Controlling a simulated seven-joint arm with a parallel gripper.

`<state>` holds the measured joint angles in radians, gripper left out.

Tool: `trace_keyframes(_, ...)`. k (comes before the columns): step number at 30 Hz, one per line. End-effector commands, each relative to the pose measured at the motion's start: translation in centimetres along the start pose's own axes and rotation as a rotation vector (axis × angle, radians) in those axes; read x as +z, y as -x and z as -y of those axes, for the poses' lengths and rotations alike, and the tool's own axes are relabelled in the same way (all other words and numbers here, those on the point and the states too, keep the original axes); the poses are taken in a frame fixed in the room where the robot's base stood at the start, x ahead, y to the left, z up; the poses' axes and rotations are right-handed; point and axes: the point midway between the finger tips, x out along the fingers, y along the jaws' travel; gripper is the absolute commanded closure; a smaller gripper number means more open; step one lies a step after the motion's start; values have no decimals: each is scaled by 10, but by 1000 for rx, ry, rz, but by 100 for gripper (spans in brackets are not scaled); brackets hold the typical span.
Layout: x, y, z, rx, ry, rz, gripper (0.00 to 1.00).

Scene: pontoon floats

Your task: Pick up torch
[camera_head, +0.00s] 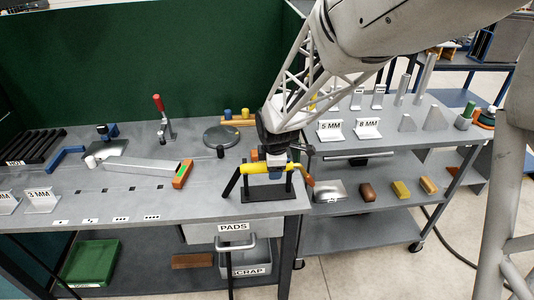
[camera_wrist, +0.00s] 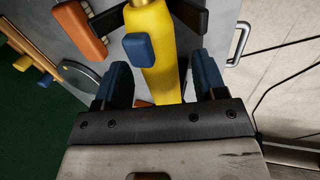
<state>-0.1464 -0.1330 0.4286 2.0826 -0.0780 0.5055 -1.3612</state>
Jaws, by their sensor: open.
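The torch, a yellow tube (camera_head: 250,169) with a blue button and dark and orange end parts, rests across a black stand (camera_head: 262,194) near the bench's front right corner. In the wrist view the torch's yellow body (camera_wrist: 152,22) runs down the middle, with the blue button on its left side. My gripper (camera_head: 277,163) is right above the torch, pointing down. In the wrist view my open gripper (camera_wrist: 160,82) has one blue-padded finger on each side of the yellow body, with gaps showing. Contact is not visible.
An orange-ended grey bar (camera_head: 140,167), a round grey plate (camera_head: 222,136) and a red-handled clamp (camera_head: 162,118) stand on the bench to the left. A shelf cart (camera_head: 350,230) with sample blocks stands at right. A PADS drawer (camera_head: 222,232) is below.

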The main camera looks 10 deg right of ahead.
Motion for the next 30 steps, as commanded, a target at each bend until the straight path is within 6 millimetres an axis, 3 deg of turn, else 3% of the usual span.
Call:
trace_keyframes(9, -1, -29, 0, 0, 0, 0, 35)
trace_keyframes(27, -1, -30, 0, 0, 0, 0, 35)
trace_keyframes(30, -1, -30, 0, 0, 0, 0, 51)
